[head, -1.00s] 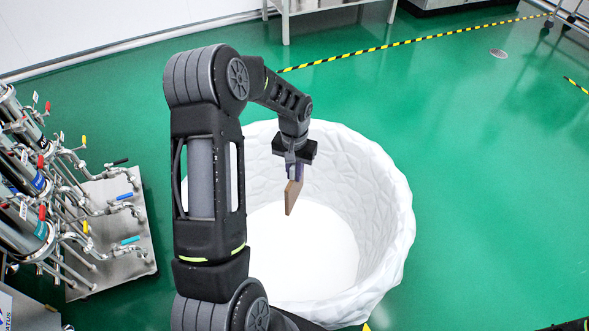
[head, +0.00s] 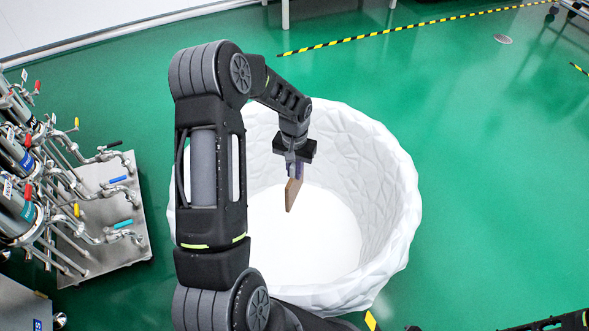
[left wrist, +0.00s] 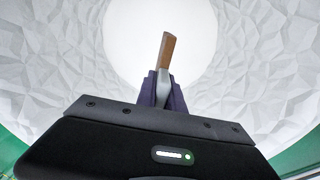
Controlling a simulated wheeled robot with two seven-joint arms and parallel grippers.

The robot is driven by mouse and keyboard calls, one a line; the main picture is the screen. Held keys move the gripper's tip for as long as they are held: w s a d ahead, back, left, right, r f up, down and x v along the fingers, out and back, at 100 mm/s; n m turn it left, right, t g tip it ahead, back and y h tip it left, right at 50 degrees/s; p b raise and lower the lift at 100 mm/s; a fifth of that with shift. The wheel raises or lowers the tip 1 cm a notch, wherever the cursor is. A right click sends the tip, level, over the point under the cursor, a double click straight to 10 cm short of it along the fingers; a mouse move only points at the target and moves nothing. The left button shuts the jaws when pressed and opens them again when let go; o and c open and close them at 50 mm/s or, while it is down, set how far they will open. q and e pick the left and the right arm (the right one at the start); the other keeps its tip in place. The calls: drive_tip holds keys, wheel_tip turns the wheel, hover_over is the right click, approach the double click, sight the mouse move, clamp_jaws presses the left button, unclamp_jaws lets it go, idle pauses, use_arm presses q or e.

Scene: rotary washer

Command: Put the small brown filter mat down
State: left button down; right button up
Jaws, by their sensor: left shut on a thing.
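The small brown filter mat (head: 293,194) hangs on edge from my left gripper (head: 295,170), which is shut on its upper end. The mat is over the inside of a large white faceted tub (head: 390,190), and appears clear of its wall. In the left wrist view the mat (left wrist: 168,52) sticks out from the fingers (left wrist: 162,90), with the tub's pale round floor (left wrist: 130,35) beyond it. How high the mat is above that floor I cannot tell. My right gripper is not in view.
Metal pipes and valves with coloured handles (head: 75,200) stand on a steel plate at the left. Yellow-black tape (head: 400,30) crosses the green floor behind the tub. The floor right of the tub (head: 490,190) is clear.

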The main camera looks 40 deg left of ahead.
use_arm(q)
drive_tip(key=c, duration=1.4)
unclamp_jaws()
drive_tip(key=shift+o, duration=0.2)
